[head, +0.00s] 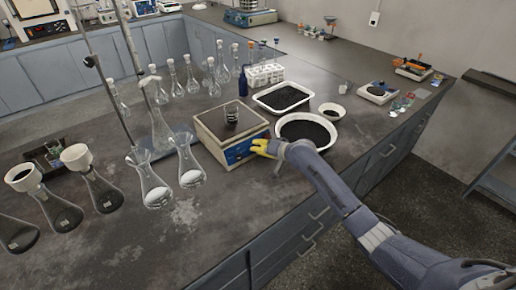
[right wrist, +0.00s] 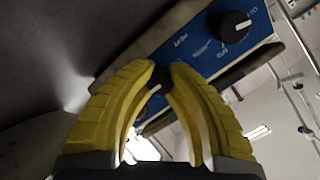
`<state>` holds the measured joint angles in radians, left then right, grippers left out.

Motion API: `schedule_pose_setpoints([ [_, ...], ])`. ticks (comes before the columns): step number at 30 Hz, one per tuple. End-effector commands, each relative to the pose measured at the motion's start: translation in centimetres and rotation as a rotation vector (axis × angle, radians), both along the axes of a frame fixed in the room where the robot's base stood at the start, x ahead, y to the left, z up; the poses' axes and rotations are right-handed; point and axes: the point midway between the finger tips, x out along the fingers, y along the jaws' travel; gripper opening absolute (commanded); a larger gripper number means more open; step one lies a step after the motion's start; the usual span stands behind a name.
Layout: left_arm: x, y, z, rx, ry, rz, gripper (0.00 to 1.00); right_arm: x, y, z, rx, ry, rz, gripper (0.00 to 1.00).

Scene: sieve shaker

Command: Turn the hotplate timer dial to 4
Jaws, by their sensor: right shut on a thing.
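The hotplate (head: 243,151) stands on the dark bench, with a blue front panel and a pale square top. My right gripper (head: 259,147) has yellow fingers and is at the right part of the blue panel. In the right wrist view my right gripper (right wrist: 161,72) is shut on a dark dial (right wrist: 155,88), mostly hidden between the fingers. A second black dial with a white mark (right wrist: 235,25) is free on the same panel (right wrist: 195,45). The dial's setting cannot be read. My left gripper is not in view.
A white basin of dark material (head: 308,128) is right of the hotplate, and a white tray (head: 283,97) is behind it. Conical flasks (head: 188,165) and a retort stand (head: 107,75) are close on the left. The bench front (head: 190,235) is clear.

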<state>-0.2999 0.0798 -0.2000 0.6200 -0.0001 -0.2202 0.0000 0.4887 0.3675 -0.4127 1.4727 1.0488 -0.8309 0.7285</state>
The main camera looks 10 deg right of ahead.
Motion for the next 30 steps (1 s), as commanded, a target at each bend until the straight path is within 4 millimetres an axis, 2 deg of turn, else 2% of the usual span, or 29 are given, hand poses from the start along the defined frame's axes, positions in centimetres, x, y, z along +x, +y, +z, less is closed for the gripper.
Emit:
schedule_pose_setpoints([
  [6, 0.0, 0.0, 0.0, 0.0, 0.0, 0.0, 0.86, 0.1, -0.1, 0.2, 0.001, -0.004, -0.003, 0.0],
  [7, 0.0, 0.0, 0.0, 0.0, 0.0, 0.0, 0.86, 0.1, -0.1, 0.2, 0.001, -0.004, -0.003, 0.16],
  [15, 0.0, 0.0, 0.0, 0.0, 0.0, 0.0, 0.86, 0.1, -0.1, 0.1, -0.001, -0.003, -0.002, 0.47],
  [25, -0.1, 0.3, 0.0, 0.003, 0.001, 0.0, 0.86, -0.2, -0.2, 0.2, -0.001, -0.002, -0.001, 0.48],
  [30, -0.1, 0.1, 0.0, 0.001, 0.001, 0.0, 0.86, -1.4, -1.1, 0.9, -0.003, -0.003, 0.0, 0.48],
])
